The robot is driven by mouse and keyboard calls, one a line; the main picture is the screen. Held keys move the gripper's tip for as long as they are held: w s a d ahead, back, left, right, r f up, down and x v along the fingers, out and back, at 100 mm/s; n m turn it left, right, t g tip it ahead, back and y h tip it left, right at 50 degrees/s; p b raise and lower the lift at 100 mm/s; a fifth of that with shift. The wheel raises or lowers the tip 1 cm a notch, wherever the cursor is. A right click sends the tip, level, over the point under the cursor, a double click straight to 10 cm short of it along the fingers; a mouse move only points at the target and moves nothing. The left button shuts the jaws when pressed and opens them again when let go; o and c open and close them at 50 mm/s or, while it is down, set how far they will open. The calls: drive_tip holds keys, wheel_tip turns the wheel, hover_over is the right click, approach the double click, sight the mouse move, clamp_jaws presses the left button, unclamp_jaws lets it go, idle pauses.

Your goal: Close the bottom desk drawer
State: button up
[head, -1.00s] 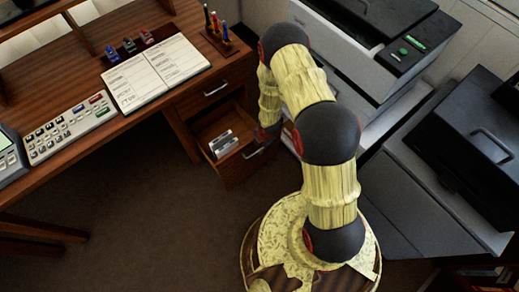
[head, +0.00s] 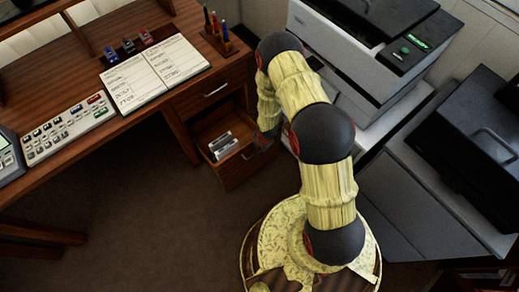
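The bottom desk drawer (head: 232,172) stands pulled out from the right-hand pedestal of the wooden desk. Its inside shows, with small pale items (head: 223,145) in it. A metal handle is on its front and is partly covered by my gripper. My gripper (head: 264,142) is low at the right end of the drawer front, close by the handle. I cannot tell whether it touches. My arm hides much of it, and its fingers are too small and dark to read.
The upper drawer (head: 214,90) is shut. The desk top (head: 60,85) holds an open notebook (head: 155,75), a keypad (head: 68,128) and a pen holder (head: 222,42). A printer (head: 365,50) and a grey cabinet (head: 430,190) stand to the right. Carpet (head: 150,220) in front is clear.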

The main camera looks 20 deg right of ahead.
clamp_jaws()
idle(0.5)
